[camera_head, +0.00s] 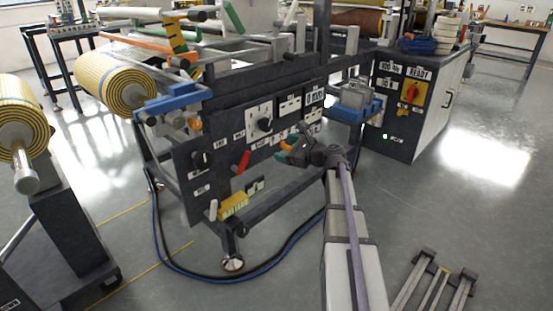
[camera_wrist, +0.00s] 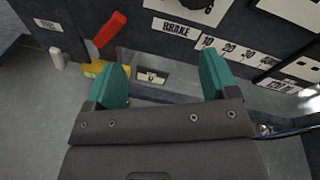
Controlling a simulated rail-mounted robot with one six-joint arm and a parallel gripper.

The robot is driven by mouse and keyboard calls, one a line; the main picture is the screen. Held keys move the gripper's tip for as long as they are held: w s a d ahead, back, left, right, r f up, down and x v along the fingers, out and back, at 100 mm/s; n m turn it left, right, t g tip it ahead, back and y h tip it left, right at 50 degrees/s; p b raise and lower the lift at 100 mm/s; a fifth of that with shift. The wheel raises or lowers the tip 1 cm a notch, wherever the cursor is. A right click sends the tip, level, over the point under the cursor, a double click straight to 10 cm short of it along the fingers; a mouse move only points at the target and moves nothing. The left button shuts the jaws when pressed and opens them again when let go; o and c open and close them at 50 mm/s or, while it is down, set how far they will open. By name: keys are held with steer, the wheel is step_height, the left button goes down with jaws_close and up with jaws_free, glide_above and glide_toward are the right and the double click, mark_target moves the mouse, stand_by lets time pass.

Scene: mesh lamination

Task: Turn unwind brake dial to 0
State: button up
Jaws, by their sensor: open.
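The unwind brake dial (camera_head: 264,124) appears to be the round black knob on a white plate on the dark front panel of the machine. In the wrist view only the lower edge of a black knob (camera_wrist: 202,8) shows at the top. Below it are a BRAKE label (camera_wrist: 176,28) and number tags such as 10, 20 and 30. The dial's setting cannot be read. My gripper (camera_head: 283,152) is in front of the panel, below and right of the dial. Its teal fingers, also in the wrist view (camera_wrist: 163,62), are spread apart with nothing between them.
A red lever (camera_head: 243,162) sticks out below the dial, and it shows in the wrist view (camera_wrist: 110,30). A yellow block (camera_head: 234,205) is low on the frame. A grey cabinet (camera_head: 398,115) stands at right. Striped rolls (camera_head: 110,80) are at left.

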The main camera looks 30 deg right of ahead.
mark_target(269, 125)
step_height(269, 125, up, 4)
steer(key=w+d+m+t+h, duration=0.1)
steer(key=w+d+m+t, duration=0.15)
steer(key=m, duration=0.55)
steer(key=x, duration=0.7)
steer(key=a+x, duration=0.1)
steer(key=x, duration=0.2)
steer(key=shift+r, duration=0.1)
steer(key=shift+c, duration=0.4)
steer(key=shift+s, duration=0.1)
steer(key=c, duration=0.9)
steer(key=shift+o, duration=0.2)
steer(key=shift+n, duration=0.3)
